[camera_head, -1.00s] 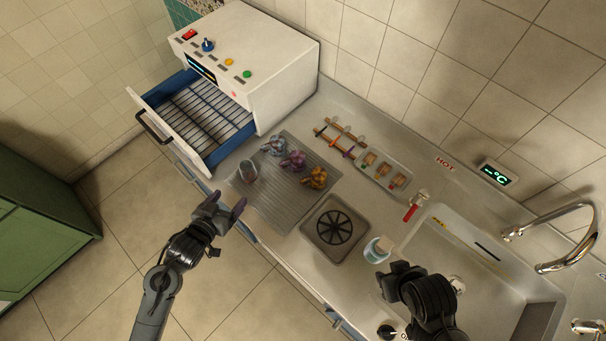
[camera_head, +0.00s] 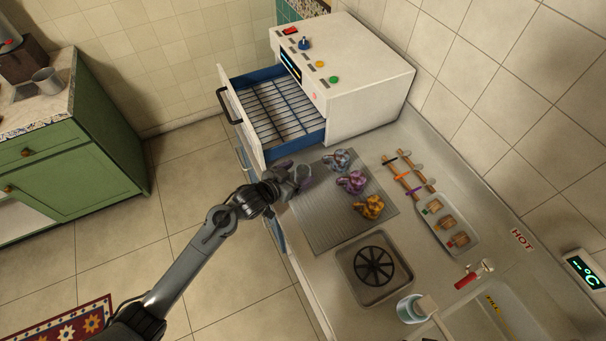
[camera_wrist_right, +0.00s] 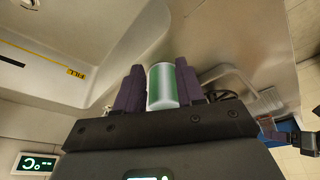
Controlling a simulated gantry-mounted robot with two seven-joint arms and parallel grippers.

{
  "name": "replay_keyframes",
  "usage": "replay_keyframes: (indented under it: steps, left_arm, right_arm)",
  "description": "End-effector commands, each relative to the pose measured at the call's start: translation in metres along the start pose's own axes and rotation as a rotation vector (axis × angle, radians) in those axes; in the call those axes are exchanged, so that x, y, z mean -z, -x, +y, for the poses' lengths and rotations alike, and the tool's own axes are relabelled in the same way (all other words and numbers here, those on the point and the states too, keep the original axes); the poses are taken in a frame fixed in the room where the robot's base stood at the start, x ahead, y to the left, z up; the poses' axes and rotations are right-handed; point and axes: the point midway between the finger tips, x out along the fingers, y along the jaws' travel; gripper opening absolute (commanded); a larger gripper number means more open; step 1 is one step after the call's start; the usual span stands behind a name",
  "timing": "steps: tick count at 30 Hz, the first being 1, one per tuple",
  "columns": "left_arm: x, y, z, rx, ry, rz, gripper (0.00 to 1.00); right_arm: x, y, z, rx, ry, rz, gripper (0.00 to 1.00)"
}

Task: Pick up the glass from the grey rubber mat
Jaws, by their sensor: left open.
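The glass (camera_head: 303,176) is at the left end of the grey rubber mat (camera_head: 320,228), mostly hidden by my left gripper (camera_head: 294,176). A small greyish part of it seems to show between the fingers. The left gripper is open and right at the glass; I cannot tell whether it touches. My right gripper (camera_wrist_right: 160,88) shows in the right wrist view with its fingers apart. The right gripper is outside the head view.
Three small patterned teapots, blue-grey (camera_head: 337,160), purple (camera_head: 352,182) and orange (camera_head: 370,207), stand on the mat close to the glass. The white appliance's open drawer (camera_head: 268,150) juts out just behind my left gripper. A round black grate (camera_head: 374,266) lies in front of the mat.

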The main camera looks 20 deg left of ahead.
Motion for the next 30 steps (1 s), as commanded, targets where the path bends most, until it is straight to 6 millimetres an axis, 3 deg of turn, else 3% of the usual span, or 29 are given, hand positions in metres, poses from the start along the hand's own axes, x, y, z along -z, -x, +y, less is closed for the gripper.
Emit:
replay_keyframes:
  steps: [12,22,23,30]
  left_arm:
    - [-0.001,-0.045,-0.002,0.001,0.001,0.001,0.80]
    - [-0.001,-0.051,-0.002,0.000,-0.001,0.000,0.80]
    - [-0.001,-0.051,-0.002,0.000,-0.001,0.000,0.79]
    - [-0.001,-0.051,-0.002,0.000,-0.001,0.000,0.42]
  right_arm:
    - [-0.004,-0.007,0.000,0.000,0.000,-0.004,0.38]
    - [-0.004,-0.007,-0.001,0.001,-0.001,-0.004,0.38]
    - [-0.004,-0.007,-0.001,0.001,-0.002,-0.004,0.38]
    - [-0.003,-0.007,-0.001,0.004,-0.004,-0.003,0.38]
